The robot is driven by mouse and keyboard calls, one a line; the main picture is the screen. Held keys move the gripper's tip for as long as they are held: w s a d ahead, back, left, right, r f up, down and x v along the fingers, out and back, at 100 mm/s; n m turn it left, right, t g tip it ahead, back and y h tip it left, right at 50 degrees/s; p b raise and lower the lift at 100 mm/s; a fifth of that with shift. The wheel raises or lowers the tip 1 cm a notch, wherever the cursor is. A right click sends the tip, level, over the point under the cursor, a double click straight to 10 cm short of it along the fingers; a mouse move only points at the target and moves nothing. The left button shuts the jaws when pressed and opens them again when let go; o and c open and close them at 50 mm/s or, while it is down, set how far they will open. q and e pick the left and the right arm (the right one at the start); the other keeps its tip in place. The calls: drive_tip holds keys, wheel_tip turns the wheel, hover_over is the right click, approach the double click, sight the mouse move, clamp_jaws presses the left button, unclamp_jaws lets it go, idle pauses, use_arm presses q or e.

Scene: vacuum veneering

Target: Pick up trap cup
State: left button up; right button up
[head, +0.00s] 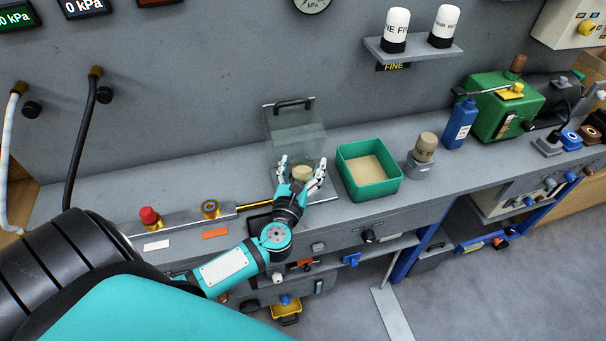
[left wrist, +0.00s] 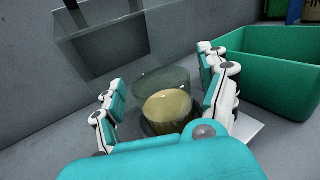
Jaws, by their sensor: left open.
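The trap cup, as I take it, is a small round clear cup with a pale yellow round part (head: 302,173), standing on a plate on the bench. It also shows in the left wrist view (left wrist: 167,108), where its clear upper rim sits behind the yellow part. My left gripper (head: 303,177) is open, with its white and teal fingers on either side of the cup. In the left wrist view the left gripper (left wrist: 165,105) has a finger left and right of the cup, and gaps seem to remain. My palm hides the cup's near lower side. My right gripper is out of view.
A clear raised cover with a black handle (head: 293,105) stands right behind the cup. A green bin (head: 368,187) with beige contents is close on the right, then a brown-topped jar (head: 425,149) and a blue bottle (head: 461,124). A red button (head: 149,216) lies left.

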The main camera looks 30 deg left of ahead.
use_arm(q)
drive_tip(key=shift+c, duration=0.3)
drive_tip(key=c, duration=1.2)
drive_tip(key=shift+r, duration=0.15)
